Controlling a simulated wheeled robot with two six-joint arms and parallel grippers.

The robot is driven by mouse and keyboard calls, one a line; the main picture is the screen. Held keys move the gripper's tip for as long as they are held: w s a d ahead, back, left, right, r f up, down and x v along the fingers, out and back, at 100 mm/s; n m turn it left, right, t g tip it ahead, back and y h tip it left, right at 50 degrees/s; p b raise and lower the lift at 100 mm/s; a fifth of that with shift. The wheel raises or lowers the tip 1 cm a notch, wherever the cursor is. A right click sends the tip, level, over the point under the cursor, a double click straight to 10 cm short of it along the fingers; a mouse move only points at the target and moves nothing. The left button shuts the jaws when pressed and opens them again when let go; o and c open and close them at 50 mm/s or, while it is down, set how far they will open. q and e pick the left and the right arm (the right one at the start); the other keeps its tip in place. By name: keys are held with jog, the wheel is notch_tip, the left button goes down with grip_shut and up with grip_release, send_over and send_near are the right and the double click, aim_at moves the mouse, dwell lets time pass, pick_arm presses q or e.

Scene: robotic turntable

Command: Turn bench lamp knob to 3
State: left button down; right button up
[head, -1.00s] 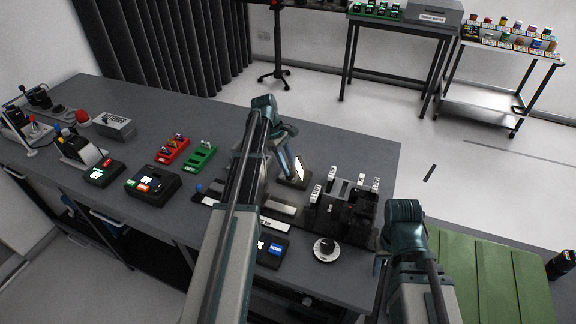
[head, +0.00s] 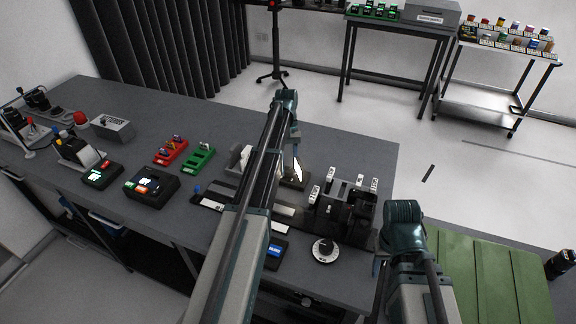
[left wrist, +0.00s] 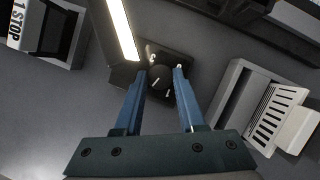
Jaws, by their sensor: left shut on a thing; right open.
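The bench lamp shows in the head view as a bright upright strip (head: 298,170) on a dark base, partly behind my left arm. In the left wrist view its lit bar (left wrist: 123,28) stands beside a dark round knob (left wrist: 159,79) with white marks around it. In the head view the left gripper (head: 295,150) is at the lamp, largely hidden. My right gripper (head: 380,265) is open at the bench's right end, its fingers barely visible.
A black unit with white-tipped levers (head: 342,205) stands right of the lamp. A separate round dial (head: 325,250) is at the bench's front edge. Green (head: 199,158) and red (head: 171,151) blocks lie left of my arm. A grey vented box (left wrist: 268,105) is close on the right.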

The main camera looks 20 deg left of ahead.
pick_arm(q)
jog(key=shift+d+m+y, duration=0.1)
jog(key=shift+m+y, duration=0.6)
jog(key=shift+m, duration=1.2)
jog(key=c, duration=0.5)
grip_release()
jog(key=shift+w+r, duration=0.1)
jog(key=d+p+v, duration=0.1)
jog(key=p+v, duration=1.1)
jog(key=v, duration=0.1)
jog(key=shift+w+a+r+p, duration=0.2)
jog(key=shift+w+a+p, duration=0.2)
